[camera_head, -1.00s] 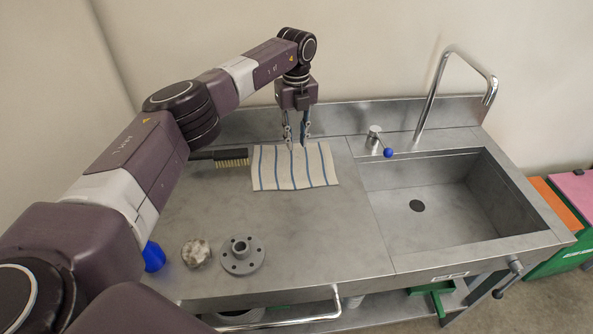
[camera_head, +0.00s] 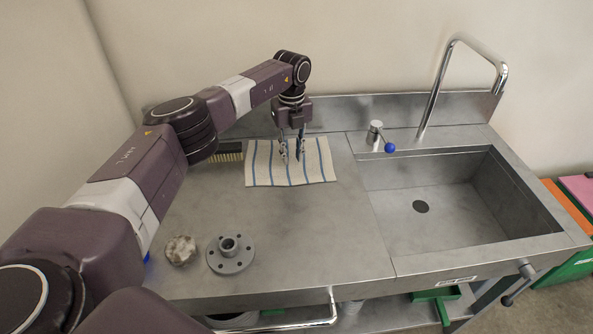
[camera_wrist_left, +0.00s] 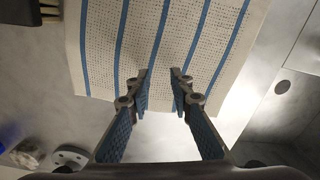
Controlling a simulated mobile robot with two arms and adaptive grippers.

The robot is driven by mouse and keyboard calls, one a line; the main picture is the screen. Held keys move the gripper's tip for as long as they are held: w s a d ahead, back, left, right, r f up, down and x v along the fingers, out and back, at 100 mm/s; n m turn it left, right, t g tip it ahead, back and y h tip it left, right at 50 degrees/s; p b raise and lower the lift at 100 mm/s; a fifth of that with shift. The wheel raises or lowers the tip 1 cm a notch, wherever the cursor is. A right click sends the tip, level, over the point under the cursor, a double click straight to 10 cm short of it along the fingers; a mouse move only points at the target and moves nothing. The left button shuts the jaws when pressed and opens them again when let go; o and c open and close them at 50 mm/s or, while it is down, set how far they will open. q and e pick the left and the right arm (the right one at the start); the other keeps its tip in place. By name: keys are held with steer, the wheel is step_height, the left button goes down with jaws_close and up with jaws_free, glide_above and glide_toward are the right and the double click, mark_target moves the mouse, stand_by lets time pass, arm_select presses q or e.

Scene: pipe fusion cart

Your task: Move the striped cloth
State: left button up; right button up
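The striped cloth (camera_head: 265,168), off-white with blue stripes, lies flat on the steel worktop left of the sink. It also fills the upper middle of the left wrist view (camera_wrist_left: 146,45). My left gripper (camera_head: 293,158) points down over the middle of the cloth. In the left wrist view its two fingers (camera_wrist_left: 161,88) are apart with cloth showing between them and nothing held. Whether the fingertips touch the cloth I cannot tell. My right gripper is not in view.
A brush (camera_head: 228,152) lies just left of the cloth, partly behind my arm. A grey flange (camera_head: 230,254) and a pale lump (camera_head: 181,250) sit near the front left. The sink (camera_head: 440,205) with its tap (camera_head: 434,95) is right. The front middle worktop is clear.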

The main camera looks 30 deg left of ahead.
arm_select(q)
steer(key=shift+f, duration=0.55)
steer(key=shift+f, duration=0.15)
steer(key=shift+f+b, duration=0.4)
